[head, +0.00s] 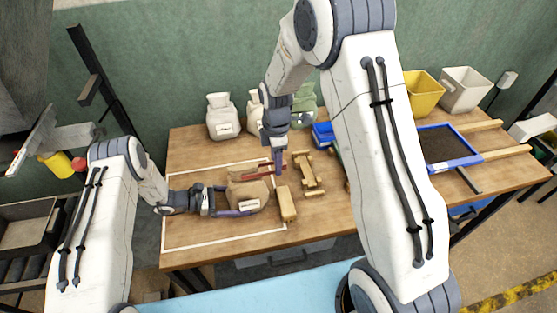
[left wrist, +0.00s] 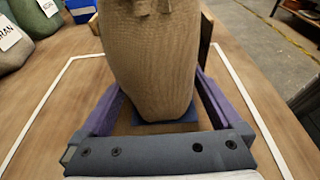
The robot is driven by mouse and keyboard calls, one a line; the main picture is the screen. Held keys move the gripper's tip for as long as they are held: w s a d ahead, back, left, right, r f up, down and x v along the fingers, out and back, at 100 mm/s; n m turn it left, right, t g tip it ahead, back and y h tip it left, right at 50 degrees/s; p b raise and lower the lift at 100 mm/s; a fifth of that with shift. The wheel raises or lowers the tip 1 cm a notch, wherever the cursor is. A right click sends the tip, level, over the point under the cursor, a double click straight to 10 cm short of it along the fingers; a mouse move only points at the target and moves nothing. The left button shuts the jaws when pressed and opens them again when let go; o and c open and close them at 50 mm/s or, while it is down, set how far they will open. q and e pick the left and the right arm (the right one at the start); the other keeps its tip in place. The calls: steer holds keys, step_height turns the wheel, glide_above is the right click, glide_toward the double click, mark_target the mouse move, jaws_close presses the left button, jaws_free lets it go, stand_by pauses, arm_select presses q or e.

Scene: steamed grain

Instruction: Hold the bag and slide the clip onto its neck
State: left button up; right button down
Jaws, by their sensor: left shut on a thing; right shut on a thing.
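A red clip (head: 262,171) is at the bag's neck height. My right gripper (head: 278,166) comes down from above and is shut on the clip. Whether the clip is around the neck or beside it cannot be told. The bag's neck is out of frame in the left wrist view.
A wooden block (head: 287,204) and a wooden stand (head: 306,172) are just right of the bag. White bags (head: 222,116) and a green bag (head: 304,105) stand at the back. Yellow (head: 423,92) and white (head: 464,88) bins and a blue-framed tray (head: 449,147) are at the right.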

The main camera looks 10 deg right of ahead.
mark_target(260, 164)
arm_select(q)
steer(key=shift+r, duration=0.1)
arm_select(e)
steer(key=shift+a, duration=2.35)
stand_by(0.5)
steer(key=shift+c, duration=1.3)
jaws_free()
steer(key=shift+r, duration=0.15)
step_height(260, 164, up, 12)
